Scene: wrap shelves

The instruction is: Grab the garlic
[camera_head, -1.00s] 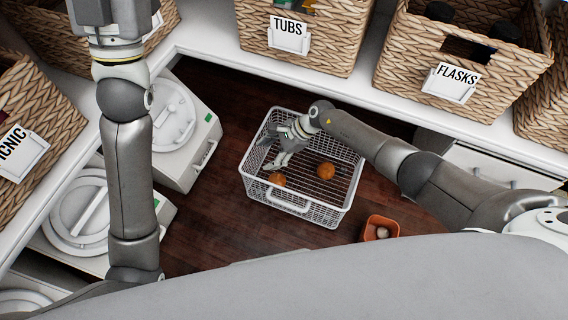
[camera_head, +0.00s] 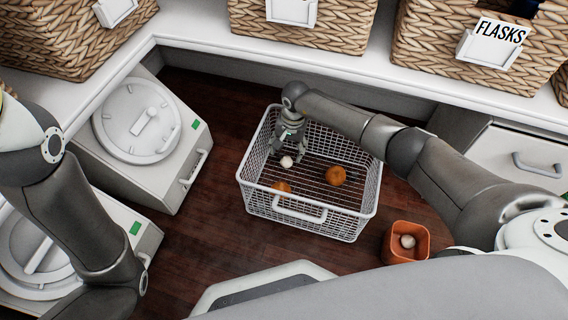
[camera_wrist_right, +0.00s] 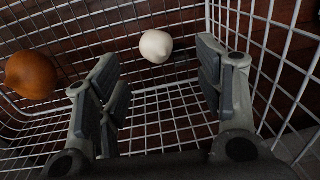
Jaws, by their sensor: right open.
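A white garlic bulb (camera_head: 287,162) lies in the white wire basket (camera_head: 298,200). In the right wrist view the garlic (camera_wrist_right: 156,46) shows beyond my fingertips, between the two fingers and apart from them. My right gripper (camera_head: 291,137) reaches down into the basket from above, just behind the garlic. It is open and empty, with its fingers (camera_wrist_right: 165,85) spread wide in the right wrist view. A second pale bulb-like item (camera_head: 407,241) sits in the small orange container (camera_head: 392,252) to the right of the basket. My left gripper is out of the picture; only its arm shows at the left.
Two onion-like brown items, one at the right (camera_head: 335,175) and one nearer the front (camera_head: 282,188), lie in the basket. Its wire walls surround my right gripper. A white shelf (camera_head: 250,55) with wicker baskets runs behind.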

